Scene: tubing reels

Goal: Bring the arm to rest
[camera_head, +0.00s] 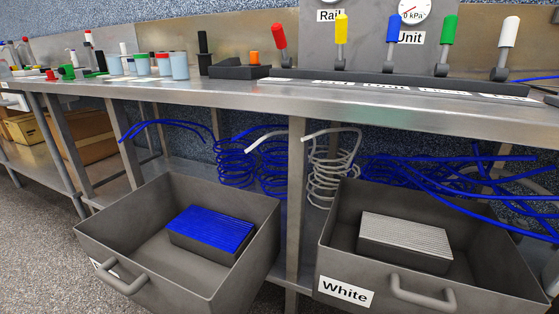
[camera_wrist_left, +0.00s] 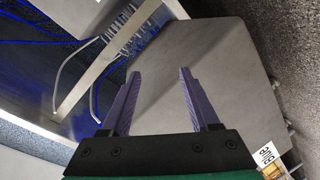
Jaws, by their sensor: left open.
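My left gripper (camera_wrist_left: 159,73) is open, its two purple fingers apart with nothing between them. Behind the fingers in the left wrist view is a plain grey panel (camera_wrist_left: 215,65); a label reading "Blue" (camera_wrist_left: 266,155) shows at the lower right. Neither of my grippers shows in the head view.
Two open grey drawers stick out below the bench: the left one (camera_head: 262,212) holds a blue ribbed block (camera_head: 212,230), the right one (camera_head: 487,273), labelled "White", a white ribbed block (camera_head: 405,241). Coiled tubing (camera_head: 335,165) hangs behind. Colored levers stand on the bench (camera_head: 230,95).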

